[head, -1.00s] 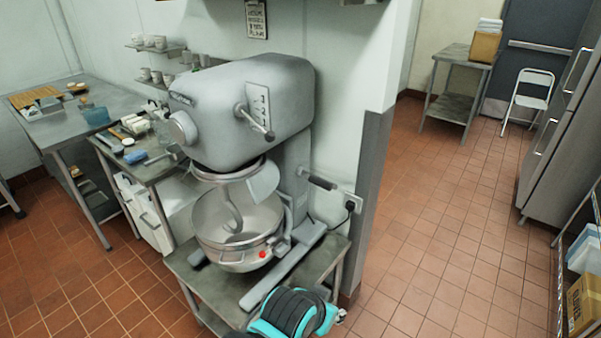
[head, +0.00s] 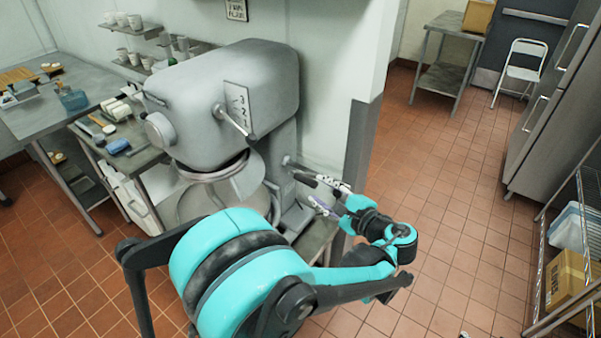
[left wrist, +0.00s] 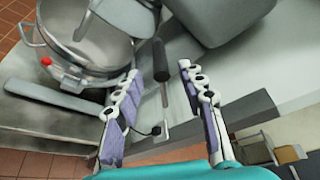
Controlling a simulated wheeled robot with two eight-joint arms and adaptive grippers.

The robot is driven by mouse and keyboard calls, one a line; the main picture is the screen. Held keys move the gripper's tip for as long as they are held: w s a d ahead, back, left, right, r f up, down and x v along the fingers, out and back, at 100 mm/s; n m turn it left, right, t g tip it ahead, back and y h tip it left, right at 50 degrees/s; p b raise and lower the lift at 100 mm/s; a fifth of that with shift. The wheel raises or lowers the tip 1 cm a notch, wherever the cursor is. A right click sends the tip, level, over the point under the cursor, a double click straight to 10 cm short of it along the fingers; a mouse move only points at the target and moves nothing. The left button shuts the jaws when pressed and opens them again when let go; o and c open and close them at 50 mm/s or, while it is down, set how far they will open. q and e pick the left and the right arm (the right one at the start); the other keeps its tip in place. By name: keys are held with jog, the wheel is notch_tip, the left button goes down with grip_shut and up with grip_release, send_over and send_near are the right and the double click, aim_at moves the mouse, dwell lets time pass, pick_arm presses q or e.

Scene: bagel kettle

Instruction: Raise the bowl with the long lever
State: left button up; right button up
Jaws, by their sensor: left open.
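The mixer's metal bowl (head: 200,203) sits under the mixer head, partly hidden by my left arm. It also shows at the upper left of the left wrist view (left wrist: 95,48). The long lever (head: 304,179) sticks out from the mixer's side, its black grip close to my left fingertips. In the left wrist view the lever's black grip (left wrist: 160,62) and thin rod appear between the two fingers. My left gripper (head: 314,190) is open, with a purple-padded finger on either side of the lever in the wrist view (left wrist: 158,76). Contact cannot be told. My right gripper is not in view.
The grey mixer (head: 220,100) stands on a metal table beside a wall corner (head: 362,150). A short speed lever (head: 235,122) hangs on its side. A wire shelf with boxes (head: 575,285) is at the right. The tiled floor (head: 450,190) between is clear.

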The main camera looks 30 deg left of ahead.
aim_at(311, 185)
pick_arm(q)
jog(key=b+x, duration=0.1)
jog(key=x, duration=0.6)
jog(key=shift+w+a, duration=0.1)
jog(key=shift+a, duration=0.1)
jog(key=shift+c, duration=0.2)
grip_shut()
